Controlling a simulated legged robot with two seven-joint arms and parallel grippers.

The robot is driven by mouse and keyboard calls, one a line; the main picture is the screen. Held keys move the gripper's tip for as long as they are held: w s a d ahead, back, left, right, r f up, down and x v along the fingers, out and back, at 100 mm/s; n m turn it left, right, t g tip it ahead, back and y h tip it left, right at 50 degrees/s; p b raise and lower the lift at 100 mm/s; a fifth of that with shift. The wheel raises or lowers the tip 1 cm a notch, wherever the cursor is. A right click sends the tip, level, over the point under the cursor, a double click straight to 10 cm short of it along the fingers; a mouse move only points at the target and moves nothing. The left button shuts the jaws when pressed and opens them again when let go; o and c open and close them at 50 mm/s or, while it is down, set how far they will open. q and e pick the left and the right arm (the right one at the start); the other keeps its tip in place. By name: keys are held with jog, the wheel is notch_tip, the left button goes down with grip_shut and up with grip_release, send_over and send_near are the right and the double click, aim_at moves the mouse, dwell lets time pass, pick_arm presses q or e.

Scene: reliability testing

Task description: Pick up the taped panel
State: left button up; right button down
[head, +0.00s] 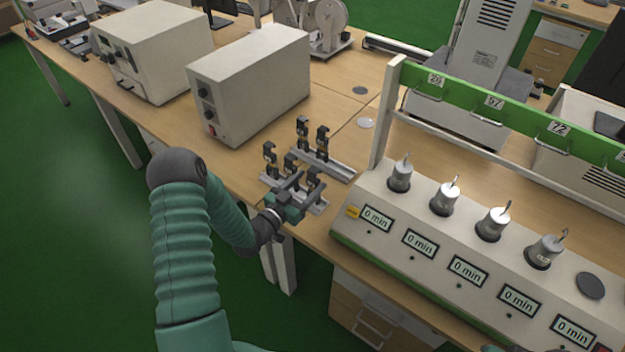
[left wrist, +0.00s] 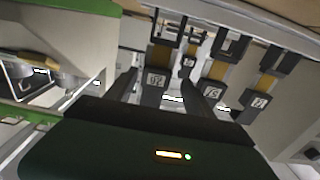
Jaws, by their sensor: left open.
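Several upright black hooked pieces with yellow-brown bands and white number labels stand in metal rail holders (head: 335,170) on the desk. I cannot tell which, if any, is the taped panel. My left gripper (head: 307,184) is open at the near rail, its fingers level with the near pieces. In the left wrist view, one banded piece (left wrist: 157,82) appears between the open fingers (left wrist: 165,88); I cannot tell whether they touch it. Other banded pieces (left wrist: 213,90) and (left wrist: 262,95) stand to its right.
A white box with knobs (head: 250,85) stands behind left of the rails. A timer console (head: 440,245) with several metal weights and a green numbered bar (head: 520,110) stands close on the right. The desk's front edge is just under my left arm.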

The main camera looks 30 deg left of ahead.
pick_arm(q)
jog(key=w, duration=0.2)
jog(key=w+d, duration=0.1)
jog(key=w, duration=0.1)
jog(key=shift+w+d, duration=0.1)
jog(key=shift+a, duration=0.25)
jog(key=c, duration=0.9)
jog(key=shift+d, duration=0.15)
grip_shut()
